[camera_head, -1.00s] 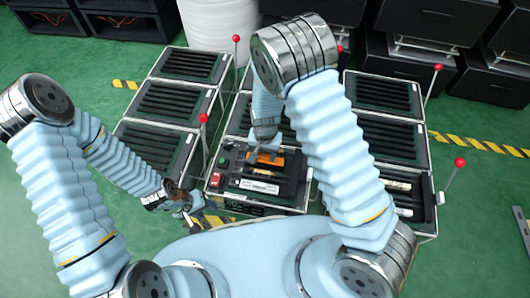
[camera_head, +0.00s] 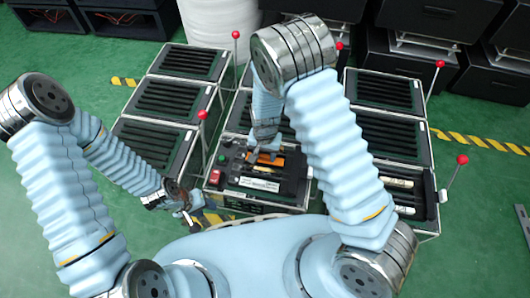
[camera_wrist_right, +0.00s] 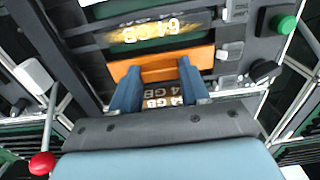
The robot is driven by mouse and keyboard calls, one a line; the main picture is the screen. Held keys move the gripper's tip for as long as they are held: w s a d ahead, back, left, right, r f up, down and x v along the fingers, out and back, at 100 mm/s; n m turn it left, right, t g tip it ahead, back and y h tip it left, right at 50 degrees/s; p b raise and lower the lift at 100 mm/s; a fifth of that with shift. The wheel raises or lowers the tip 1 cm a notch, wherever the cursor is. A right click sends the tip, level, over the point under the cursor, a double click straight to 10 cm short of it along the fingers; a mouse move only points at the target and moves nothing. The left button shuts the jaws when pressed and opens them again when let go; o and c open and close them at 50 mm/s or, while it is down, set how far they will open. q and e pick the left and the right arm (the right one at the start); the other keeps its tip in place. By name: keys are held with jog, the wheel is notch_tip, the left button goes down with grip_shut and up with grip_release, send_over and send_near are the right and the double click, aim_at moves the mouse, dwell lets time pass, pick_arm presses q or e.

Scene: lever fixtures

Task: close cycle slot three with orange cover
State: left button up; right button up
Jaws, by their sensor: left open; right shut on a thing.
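The orange cover (camera_wrist_right: 165,66) lies across the slotted fixture (camera_wrist_right: 245,35) in the right wrist view. My right gripper (camera_wrist_right: 160,72) is shut on the middle of the cover, one blue finger on each side. A dark stick marked 64 GB (camera_wrist_right: 162,96) shows between the fingers, and another such stick (camera_wrist_right: 160,32) lies beyond the cover. In the head view the cover (camera_head: 266,160) is partly hidden by my right gripper (camera_head: 266,150). I cannot tell which slot is number three. My left gripper (camera_head: 190,210) is open and empty, left of the fixture's front box.
Red-knobbed levers (camera_head: 202,115) stand at the box sides; one knob (camera_wrist_right: 42,164) is close to my right wrist. Black slotted boxes (camera_head: 385,136) stand on both sides.

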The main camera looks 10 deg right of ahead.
aim_at(265, 156)
jog(key=shift+f, duration=0.2)
jog(key=o, duration=1.1)
jog(key=shift+r, duration=0.1)
notch_tip(265, 156, up, 14)
jog(key=p, duration=0.3)
jog(key=shift+s, duration=0.1)
